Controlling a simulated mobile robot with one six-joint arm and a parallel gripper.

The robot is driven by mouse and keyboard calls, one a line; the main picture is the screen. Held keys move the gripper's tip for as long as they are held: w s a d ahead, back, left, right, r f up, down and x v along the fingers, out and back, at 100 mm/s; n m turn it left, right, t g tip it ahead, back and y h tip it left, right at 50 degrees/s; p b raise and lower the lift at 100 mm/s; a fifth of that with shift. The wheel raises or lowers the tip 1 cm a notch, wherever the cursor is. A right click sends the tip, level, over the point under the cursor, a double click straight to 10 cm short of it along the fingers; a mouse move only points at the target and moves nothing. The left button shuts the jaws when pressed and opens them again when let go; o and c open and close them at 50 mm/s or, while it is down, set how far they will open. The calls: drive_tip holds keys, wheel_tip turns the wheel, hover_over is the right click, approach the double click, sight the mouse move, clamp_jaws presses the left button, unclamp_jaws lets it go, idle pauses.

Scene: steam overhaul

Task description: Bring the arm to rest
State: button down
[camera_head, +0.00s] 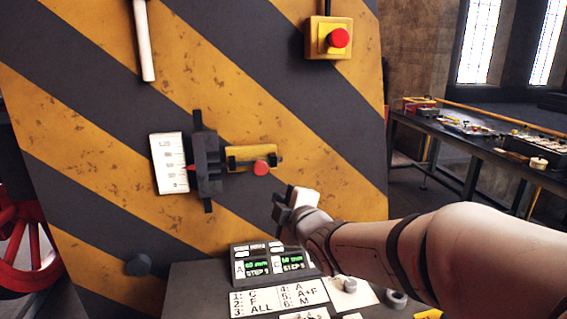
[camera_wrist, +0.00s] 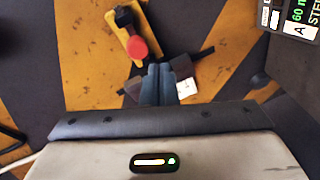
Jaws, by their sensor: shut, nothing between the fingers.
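My arm reaches in from the right in the head view, with my gripper (camera_head: 281,207) in front of the striped panel (camera_head: 95,140), just above the console. In the wrist view the two fingers of my gripper (camera_wrist: 158,70) lie together, shut with nothing between them. Beyond them are a dark slide block (camera_head: 207,165) with a red pointer beside a white scale card (camera_head: 169,163), and a yellow bracket (camera_head: 240,157) with a red knob (camera_head: 261,168). The red knob also shows in the wrist view (camera_wrist: 137,47). I cannot tell whether the fingers touch the panel parts.
A console (camera_head: 268,262) with green displays and a numbered list stands below my gripper. A red stop button (camera_head: 338,38) on a yellow box and a white-handled tool (camera_head: 145,45) are higher on the panel. A bench (camera_head: 480,147) with small parts stands at the right.

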drive_tip(key=s+d+f+m+g+h, duration=0.8)
drive_tip(key=s+d+f+m, duration=0.3)
drive_tip(key=s+d+m, duration=0.4)
drive_tip(key=s+d+f+m+g, duration=0.3)
drive_tip(key=s+m+g, duration=0.1)
drive_tip(key=s, duration=0.5)
drive_tip(key=shift+m+y, duration=0.3)
